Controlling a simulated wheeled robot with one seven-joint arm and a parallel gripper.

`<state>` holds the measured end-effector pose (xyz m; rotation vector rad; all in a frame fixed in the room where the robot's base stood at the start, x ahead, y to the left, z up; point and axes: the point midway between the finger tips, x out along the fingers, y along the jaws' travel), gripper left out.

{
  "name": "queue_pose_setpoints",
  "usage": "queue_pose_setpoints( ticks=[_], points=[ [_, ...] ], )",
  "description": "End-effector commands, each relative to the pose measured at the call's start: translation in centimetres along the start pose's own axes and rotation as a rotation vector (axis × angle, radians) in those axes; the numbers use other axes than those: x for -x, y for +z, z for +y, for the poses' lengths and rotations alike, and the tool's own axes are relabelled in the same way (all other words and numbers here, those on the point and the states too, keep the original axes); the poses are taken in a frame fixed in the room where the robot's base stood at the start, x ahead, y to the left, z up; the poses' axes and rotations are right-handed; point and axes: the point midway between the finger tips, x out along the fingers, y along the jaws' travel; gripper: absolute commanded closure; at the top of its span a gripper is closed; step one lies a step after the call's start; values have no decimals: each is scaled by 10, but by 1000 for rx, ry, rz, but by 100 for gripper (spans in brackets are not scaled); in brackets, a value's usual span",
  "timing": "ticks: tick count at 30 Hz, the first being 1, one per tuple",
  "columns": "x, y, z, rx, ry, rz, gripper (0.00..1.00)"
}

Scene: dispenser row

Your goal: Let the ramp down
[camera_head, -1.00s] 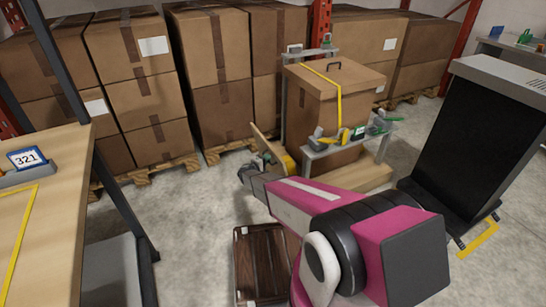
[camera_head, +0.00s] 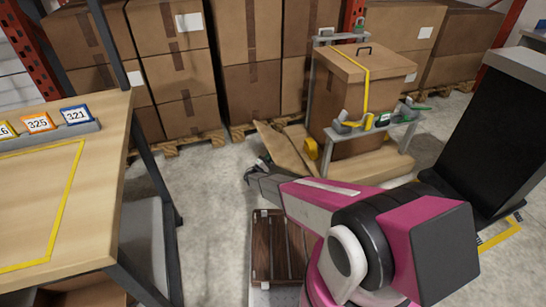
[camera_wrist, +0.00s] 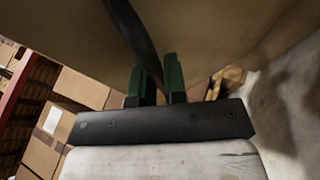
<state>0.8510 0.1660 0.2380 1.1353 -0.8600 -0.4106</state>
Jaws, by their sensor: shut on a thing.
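The ramp (camera_head: 280,148) is a tan wooden board at the left end of the low wooden platform (camera_head: 370,166), leaning outward to the left, partway down. In the wrist view the ramp (camera_wrist: 215,45) fills the upper part as a broad tan face. My gripper (camera_head: 252,172) is at the ramp's outer left side. In the wrist view my gripper (camera_wrist: 160,82) has its green fingers close together at the end of a dark strap-like piece (camera_wrist: 133,35) running across the ramp, and is shut on it. The exact grip point is partly hidden between the fingers.
A tall carton (camera_head: 358,95) with a yellow strap stands on the platform. A brown slatted crate (camera_head: 280,245) is on the floor below my arm. A table (camera_head: 95,180) is at left, a black panel (camera_head: 490,140) at right. Open floor (camera_head: 205,180) lies left of the ramp.

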Motion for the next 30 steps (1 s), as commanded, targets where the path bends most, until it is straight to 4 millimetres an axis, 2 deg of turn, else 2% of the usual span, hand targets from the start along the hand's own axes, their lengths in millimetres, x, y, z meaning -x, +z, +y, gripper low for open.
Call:
queue_pose_setpoints(
  ticks=[14, 15, 16, 17, 30],
  points=[
    [1, -3, -4, -1, -4, 1, 100],
    [1, -3, -4, -1, -4, 1, 78],
    [1, -3, -4, -1, -4, 1, 68],
    [1, -3, -4, -1, -4, 0, 64],
    [1, -3, -2, 0, 1, 0, 64]
  ],
)
